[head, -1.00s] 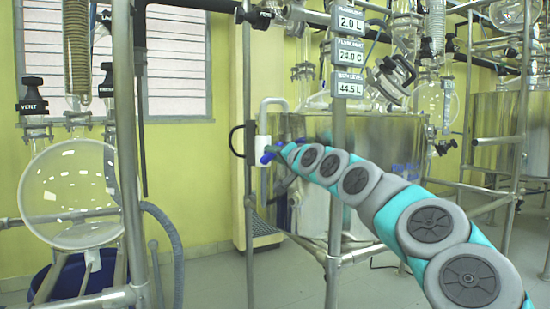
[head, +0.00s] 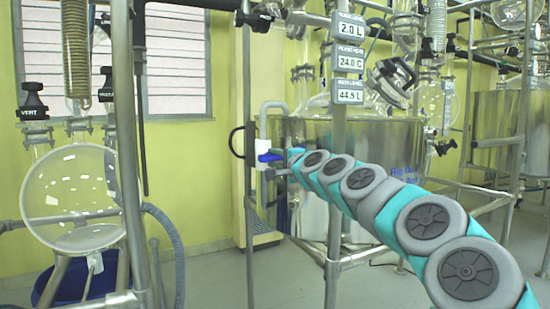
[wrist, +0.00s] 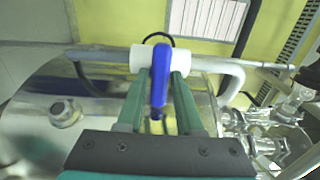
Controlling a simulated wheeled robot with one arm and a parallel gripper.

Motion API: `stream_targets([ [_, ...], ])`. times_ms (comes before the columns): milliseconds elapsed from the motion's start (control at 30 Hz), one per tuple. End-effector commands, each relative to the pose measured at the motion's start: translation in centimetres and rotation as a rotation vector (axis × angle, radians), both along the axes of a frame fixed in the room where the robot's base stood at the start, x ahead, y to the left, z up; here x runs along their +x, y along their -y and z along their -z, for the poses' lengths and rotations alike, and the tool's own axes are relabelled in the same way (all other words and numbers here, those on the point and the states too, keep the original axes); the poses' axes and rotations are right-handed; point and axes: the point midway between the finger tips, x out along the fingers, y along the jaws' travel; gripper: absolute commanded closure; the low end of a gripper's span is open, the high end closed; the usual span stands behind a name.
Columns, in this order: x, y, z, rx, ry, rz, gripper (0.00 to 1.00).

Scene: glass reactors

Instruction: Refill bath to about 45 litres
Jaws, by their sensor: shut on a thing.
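The blue tap lever (wrist: 160,78) sits on a white valve body (wrist: 142,58) on the pipe beside the steel bath. In the wrist view my gripper (wrist: 162,80) has its two green fingers on either side of the lever, shut on it. In the head view the blue lever (head: 268,157) lies nearly level at the end of my arm, and the fingers are too small to make out. The steel bath (head: 385,145) stands behind my arm. The lowest display (head: 349,97) on the post, the bath level, reads about 44.9 L; its last digit is blurred.
Steel frame posts (head: 335,210) stand close to my arm. A round glass flask (head: 72,197) hangs at left above a blue tub (head: 75,280). Glassware and a black-handled clamp (head: 392,78) are above the bath. Floor at centre left is clear.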

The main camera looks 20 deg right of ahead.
Motion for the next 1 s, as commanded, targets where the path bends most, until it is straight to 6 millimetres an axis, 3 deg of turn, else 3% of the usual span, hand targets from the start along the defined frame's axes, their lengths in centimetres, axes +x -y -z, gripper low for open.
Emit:
stream_targets([
  [500,0.02,-0.01,0.08,0.019,-0.002,-0.001,1.00],
  [533,0.02,-0.02,0.08,0.019,-0.002,-0.001,0.62],
  [600,0.02,-0.02,0.08,0.018,-0.002,-0.001,0.54],
  [700,0.01,-0.01,0.06,0.018,-0.002,-0.001,0.43],
  [1000,-0.20,0.03,0.02,0.018,-0.001,0.000,0.43],
])
